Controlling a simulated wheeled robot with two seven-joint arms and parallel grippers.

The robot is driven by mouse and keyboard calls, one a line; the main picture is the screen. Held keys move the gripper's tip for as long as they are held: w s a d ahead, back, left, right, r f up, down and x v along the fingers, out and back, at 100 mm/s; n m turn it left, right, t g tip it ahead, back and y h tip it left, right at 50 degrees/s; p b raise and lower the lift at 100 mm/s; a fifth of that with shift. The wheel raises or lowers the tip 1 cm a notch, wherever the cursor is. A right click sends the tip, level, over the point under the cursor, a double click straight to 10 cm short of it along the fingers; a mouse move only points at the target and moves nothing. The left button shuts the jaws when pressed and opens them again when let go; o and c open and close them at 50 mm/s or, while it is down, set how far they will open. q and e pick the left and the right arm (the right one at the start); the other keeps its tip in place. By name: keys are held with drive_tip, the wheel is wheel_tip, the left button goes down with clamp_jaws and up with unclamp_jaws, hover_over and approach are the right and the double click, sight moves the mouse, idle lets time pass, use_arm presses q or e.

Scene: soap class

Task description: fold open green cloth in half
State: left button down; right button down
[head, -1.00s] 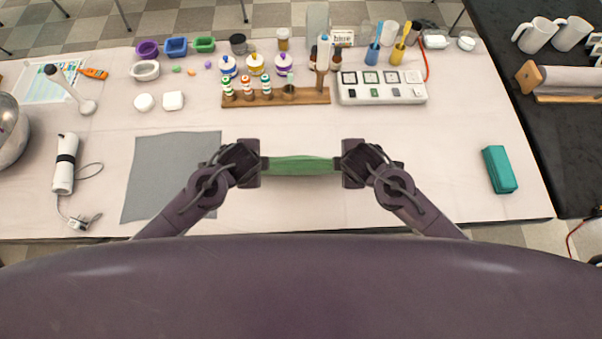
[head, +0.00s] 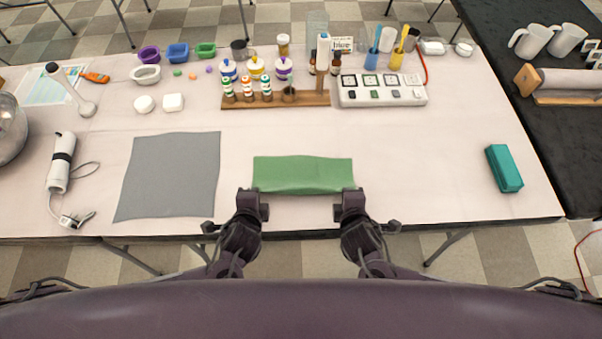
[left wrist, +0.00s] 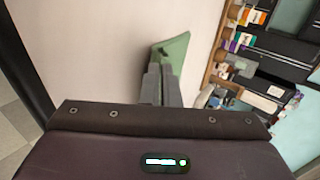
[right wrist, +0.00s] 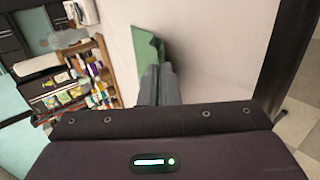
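The green cloth (head: 303,174) is a wide, short rectangle at the table's front, with its near edge close to the table edge. I cannot tell from its surface how many layers it has. My left gripper (head: 252,194) is at its near left corner, with its fingers closed on the corner. My right gripper (head: 349,194) is at the near right corner, closed on it likewise. The cloth also shows beyond the closed fingers in the left wrist view (left wrist: 175,50) and the right wrist view (right wrist: 146,50). The fingertips hide the corners themselves.
A grey cloth (head: 170,175) lies flat to the left, and a teal case (head: 504,168) is at the right. A wooden rack (head: 275,101) with bottles and a white tray (head: 382,92) stand behind. The table around the green cloth is clear.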

use_arm(q)
drive_tip(key=shift+s, duration=0.1)
use_arm(e)
drive_tip(key=shift+s, duration=0.1)
drive_tip(key=shift+f, duration=0.1)
use_arm(q)
drive_tip(key=c, duration=2.1)
unclamp_jaws()
drive_tip(key=shift+f, duration=0.1)
use_arm(e)
drive_tip(key=c, duration=2.1)
unclamp_jaws()
use_arm(q)
drive_tip(key=o, duration=0.8)
use_arm(e)
drive_tip(key=o, duration=0.8)
